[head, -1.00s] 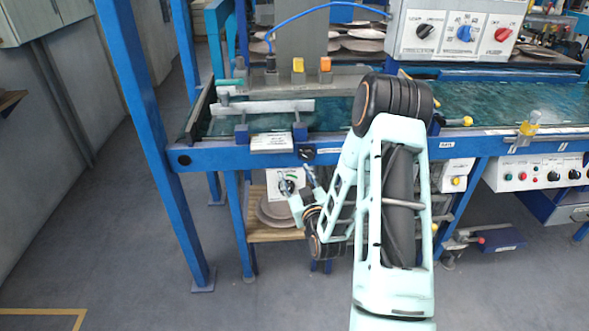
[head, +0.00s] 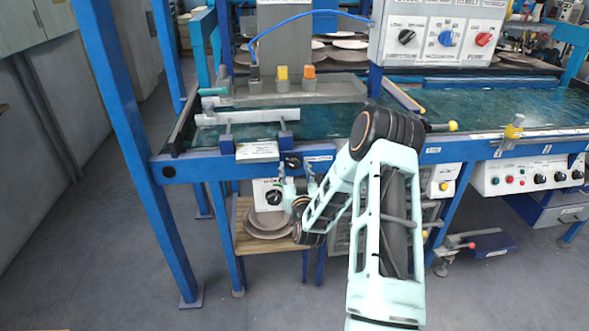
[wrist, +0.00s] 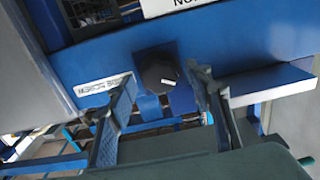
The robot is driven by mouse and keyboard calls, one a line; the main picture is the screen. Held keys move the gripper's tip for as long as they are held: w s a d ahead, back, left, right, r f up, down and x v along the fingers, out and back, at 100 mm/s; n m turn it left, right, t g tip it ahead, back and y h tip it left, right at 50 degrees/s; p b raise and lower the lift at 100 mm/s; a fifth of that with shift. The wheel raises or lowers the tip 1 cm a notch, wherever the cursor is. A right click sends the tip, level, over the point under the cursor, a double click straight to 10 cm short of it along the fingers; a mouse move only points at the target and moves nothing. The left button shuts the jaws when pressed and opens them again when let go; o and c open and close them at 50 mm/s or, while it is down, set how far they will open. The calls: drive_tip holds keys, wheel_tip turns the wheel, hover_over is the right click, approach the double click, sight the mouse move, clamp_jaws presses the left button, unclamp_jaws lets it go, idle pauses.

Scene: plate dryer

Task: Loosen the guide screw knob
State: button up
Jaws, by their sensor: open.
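A round black knob (head: 293,162) with a white pointer line sits on the front of the blue beam (head: 205,164), beside a small white label. In the wrist view the knob (wrist: 158,72) shows between the two fingertips. My gripper (head: 296,172) is open and empty just below and in front of the knob in the head view. In the wrist view my gripper (wrist: 161,80) has one finger on each side of the knob, with a visible gap to both. I cannot tell how far the fingertips are from it in depth.
A white box with a dark dial (head: 272,197) hangs just below left of the knob. A white label plate (head: 257,151) is on the beam. Plates (head: 268,224) lie on a wooden shelf below. A control box (head: 427,38) stands above the green belt (head: 500,105).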

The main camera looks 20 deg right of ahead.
drive_tip(key=shift+w+d, duration=0.1)
drive_tip(key=shift+w, duration=0.2)
drive_tip(key=shift+c, duration=0.6)
drive_tip(key=c, duration=1)
drive_tip(key=shift+c, duration=0.2)
